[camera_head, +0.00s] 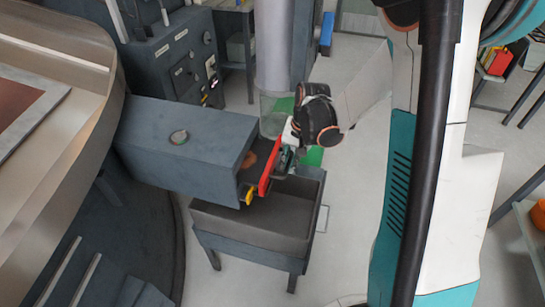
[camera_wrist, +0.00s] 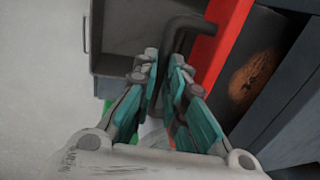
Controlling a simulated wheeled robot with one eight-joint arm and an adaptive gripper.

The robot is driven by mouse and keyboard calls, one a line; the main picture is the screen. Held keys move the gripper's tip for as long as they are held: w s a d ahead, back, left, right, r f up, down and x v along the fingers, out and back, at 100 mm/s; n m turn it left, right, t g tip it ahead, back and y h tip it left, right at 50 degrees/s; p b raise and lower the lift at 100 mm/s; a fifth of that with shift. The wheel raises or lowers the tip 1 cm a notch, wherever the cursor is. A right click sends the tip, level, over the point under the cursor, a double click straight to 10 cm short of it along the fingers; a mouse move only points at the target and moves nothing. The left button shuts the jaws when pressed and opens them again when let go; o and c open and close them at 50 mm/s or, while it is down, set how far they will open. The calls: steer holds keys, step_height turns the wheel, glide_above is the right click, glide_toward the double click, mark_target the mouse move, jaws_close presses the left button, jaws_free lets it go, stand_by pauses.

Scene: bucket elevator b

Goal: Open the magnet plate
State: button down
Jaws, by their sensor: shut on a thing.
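The red magnet plate (camera_head: 268,168) stands at the open end of the grey box-shaped housing (camera_head: 190,145). A gap between plate and housing shows a dark interior with a rusty-brown round patch. The plate also shows in the wrist view (camera_wrist: 219,40), with a dark bent handle (camera_wrist: 180,30) on its face. My gripper (camera_head: 288,152) is on the plate's outer side. In the wrist view its teal fingers (camera_wrist: 164,62) are shut on the handle, and the part between the fingers is mostly hidden.
An open grey bin (camera_head: 260,235) on legs stands below the housing's end. A clear vertical pipe (camera_head: 275,110) rises behind the plate. A grey control cabinet (camera_head: 175,60) is at the back left. Pale floor is free right of the bin.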

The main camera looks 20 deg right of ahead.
steer(key=s+d, duration=0.7)
steer(key=d, duration=0.3)
steer(key=shift+s, duration=0.15)
steer(key=c, duration=1.7)
jaws_free()
steer(key=shift+o, duration=0.2)
steer(key=shift+r, duration=0.1)
step_height(320, 180, up, 12)
steer(key=s+d, duration=0.1)
steer(key=shift+s+d+f, duration=0.15)
steer(key=shift+d+f, duration=0.05)
steer(key=shift+d, duration=0.2)
